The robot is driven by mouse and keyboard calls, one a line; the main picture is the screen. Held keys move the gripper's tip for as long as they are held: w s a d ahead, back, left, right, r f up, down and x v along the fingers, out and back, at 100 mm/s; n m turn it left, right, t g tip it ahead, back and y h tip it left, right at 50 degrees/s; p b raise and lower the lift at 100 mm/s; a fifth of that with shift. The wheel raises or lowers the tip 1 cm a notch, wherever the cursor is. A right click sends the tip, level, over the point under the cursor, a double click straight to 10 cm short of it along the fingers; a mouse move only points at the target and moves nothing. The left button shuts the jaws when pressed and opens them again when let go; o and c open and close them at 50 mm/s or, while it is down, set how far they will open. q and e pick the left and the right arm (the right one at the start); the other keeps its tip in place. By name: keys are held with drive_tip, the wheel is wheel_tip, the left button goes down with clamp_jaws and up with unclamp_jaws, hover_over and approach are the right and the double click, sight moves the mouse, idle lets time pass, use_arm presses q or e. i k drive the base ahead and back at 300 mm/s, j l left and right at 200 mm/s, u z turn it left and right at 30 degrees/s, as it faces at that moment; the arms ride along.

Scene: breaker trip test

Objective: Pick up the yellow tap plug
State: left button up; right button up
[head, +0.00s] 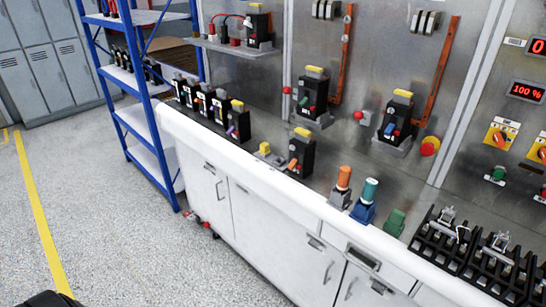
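A small yellow block (264,148), which looks like the yellow tap plug, sits on the bench top (320,186) near its front edge. It stands just left of a black breaker with an orange lever (300,153). It is small in the head view, so its exact shape is hard to tell. Neither of my grippers is in view.
Right of it stand an orange-topped plug (343,176), a blue plug (366,200) and a green block (394,222). Black racks (452,240) fill the bench's right end. Several breakers stand left and behind. A blue shelf (136,85) stands left; the floor (110,220) is open.

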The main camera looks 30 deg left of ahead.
sight(264, 146)
drive_tip(key=i+j, duration=0.1)
drive_tip(key=j, duration=1.15)
drive_tip(key=i, duration=0.05)
